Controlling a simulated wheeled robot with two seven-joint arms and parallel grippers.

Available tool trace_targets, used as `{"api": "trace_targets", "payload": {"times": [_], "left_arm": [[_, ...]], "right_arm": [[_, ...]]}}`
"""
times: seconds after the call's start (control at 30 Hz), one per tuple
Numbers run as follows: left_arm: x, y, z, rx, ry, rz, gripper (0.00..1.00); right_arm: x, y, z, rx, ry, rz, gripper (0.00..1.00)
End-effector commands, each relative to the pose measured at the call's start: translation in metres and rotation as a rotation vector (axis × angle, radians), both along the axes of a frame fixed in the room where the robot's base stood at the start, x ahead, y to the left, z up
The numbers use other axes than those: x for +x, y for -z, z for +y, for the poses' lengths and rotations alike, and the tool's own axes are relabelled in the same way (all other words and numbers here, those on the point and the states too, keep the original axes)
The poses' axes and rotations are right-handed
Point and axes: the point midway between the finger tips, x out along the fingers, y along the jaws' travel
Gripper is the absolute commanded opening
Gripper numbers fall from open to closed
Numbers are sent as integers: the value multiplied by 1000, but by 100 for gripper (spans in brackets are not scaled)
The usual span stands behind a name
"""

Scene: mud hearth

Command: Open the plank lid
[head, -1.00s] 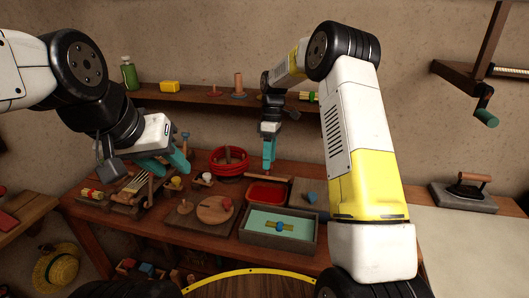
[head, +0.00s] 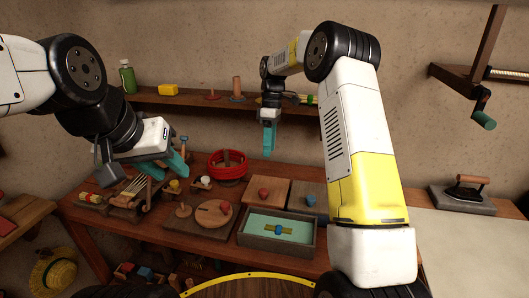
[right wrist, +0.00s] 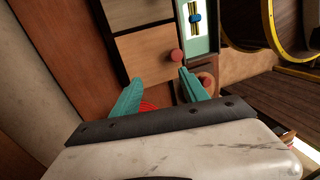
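A flat wooden plank lid (head: 275,189) with a red knob (head: 263,194) lies closed on the table behind the teal-lined tray. In the right wrist view the lid (right wrist: 142,56) shows with its red knob (right wrist: 177,55) near its edge. A second, greyer lid (head: 304,188) with a blue knob (head: 311,200) lies to its right. My right gripper (head: 267,142) is above and behind the red-knobbed lid, fingers down. In the right wrist view it is open and empty (right wrist: 158,90), clear of the knob. My left gripper (head: 180,166) hovers over the table's left part.
The teal-lined tray (head: 278,246) stands in front of the lids. A red bowl (head: 228,172) stands behind left. A wall shelf (head: 200,96) runs behind my right gripper.

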Motion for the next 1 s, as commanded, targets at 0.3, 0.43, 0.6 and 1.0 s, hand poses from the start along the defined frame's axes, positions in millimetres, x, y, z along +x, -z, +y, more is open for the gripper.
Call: {"api": "trace_targets", "payload": {"times": [0.3, 0.43, 0.6, 1.0], "left_arm": [[0, 0, 0, 0, 0, 0, 36], [0, 0, 0, 0, 0, 0, 36], [0, 0, 0, 0, 0, 0, 36], [0, 0, 0, 0, 0, 0, 36]], "right_arm": [[6, -25, -1, 1, -1, 1, 52], [6, -25, -1, 1, -2, 1, 52], [4, -30, -2, 0, 9, -7, 52], [-81, -130, -26, -15, 358, -214, 52]]}}
